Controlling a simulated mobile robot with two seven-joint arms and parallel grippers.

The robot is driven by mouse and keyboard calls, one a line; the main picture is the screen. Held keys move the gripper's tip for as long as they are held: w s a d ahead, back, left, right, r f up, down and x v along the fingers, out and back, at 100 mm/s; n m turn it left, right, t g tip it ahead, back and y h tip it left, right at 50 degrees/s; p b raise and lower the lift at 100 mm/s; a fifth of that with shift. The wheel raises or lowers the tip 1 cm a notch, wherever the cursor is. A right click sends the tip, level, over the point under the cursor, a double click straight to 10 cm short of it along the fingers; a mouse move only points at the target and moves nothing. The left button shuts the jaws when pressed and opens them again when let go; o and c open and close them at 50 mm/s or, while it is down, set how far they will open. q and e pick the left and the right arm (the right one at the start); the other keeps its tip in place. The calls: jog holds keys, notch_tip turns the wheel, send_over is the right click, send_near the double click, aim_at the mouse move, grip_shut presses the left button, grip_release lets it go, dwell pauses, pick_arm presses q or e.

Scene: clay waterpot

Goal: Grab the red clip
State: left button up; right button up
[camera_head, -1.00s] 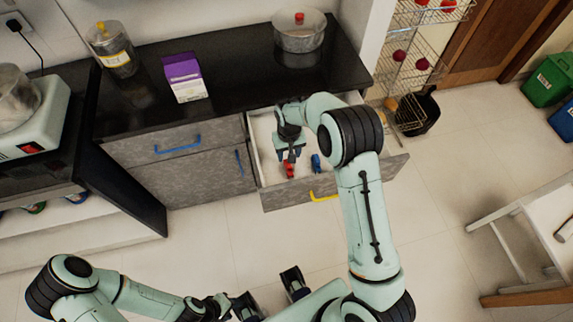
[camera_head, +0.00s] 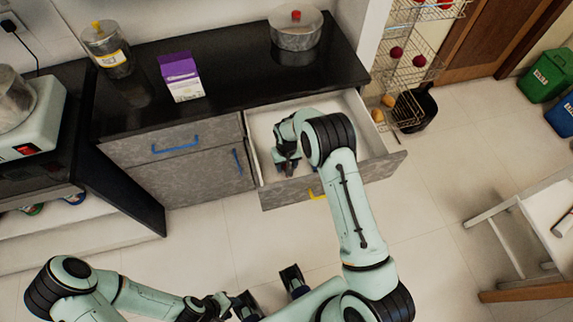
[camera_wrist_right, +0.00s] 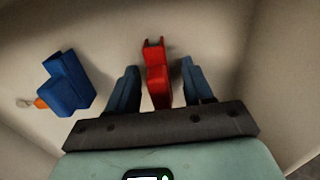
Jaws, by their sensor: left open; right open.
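The red clip (camera_wrist_right: 156,75) lies on the pale drawer floor in the right wrist view. It stands between the two blue fingers of my right gripper (camera_wrist_right: 160,72), which is open, with a gap on each side of the clip. In the head view my right gripper (camera_head: 287,162) reaches down into the open drawer (camera_head: 350,103), and the arm hides the red clip there. My left gripper (camera_head: 269,292) is open and empty near the bottom of the head view, away from the drawer.
A blue clip (camera_wrist_right: 68,85) lies left of the red clip, with a small orange-tipped object (camera_wrist_right: 40,102) beside it. The drawer walls close in around my right gripper. A pot (camera_head: 297,32), a purple-white box (camera_head: 180,78) and a jar (camera_head: 107,48) stand on the black counter.

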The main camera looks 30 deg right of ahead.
grip_shut()
jog(key=shift+r, duration=0.1)
